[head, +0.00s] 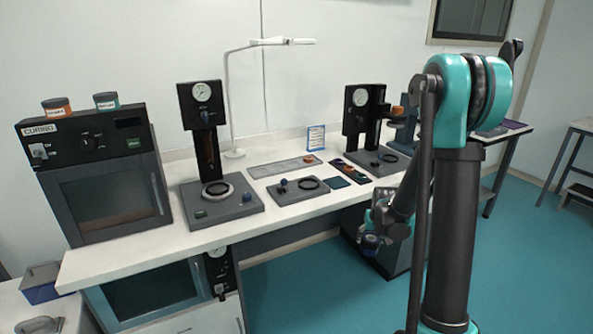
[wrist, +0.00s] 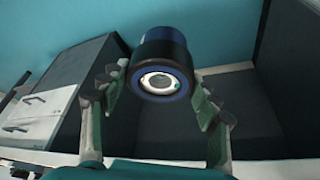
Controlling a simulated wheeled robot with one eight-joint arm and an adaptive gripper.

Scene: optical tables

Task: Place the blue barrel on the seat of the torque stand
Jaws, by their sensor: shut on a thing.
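The blue barrel (wrist: 165,65), blue with a black band and a pale round lens-like end, is between the fingers of my gripper (wrist: 156,82) in the wrist view. My gripper is shut on it, and the end with the lens faces the camera. In the head view my gripper (head: 371,242) is low in front of the bench, partly hidden by my own arm. Two dark gauge stands stand on the bench, a left stand (head: 207,150) with a pale ring on its base and a right stand (head: 358,110). I cannot tell which is the torque stand.
The white bench (head: 150,245) has a curing oven (head: 95,175) at left with two jars on top. A flat plate with a dark ring (head: 300,189), a grey strip, a tool tray and a lamp (head: 232,110) lie or stand between. Open floor lies right.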

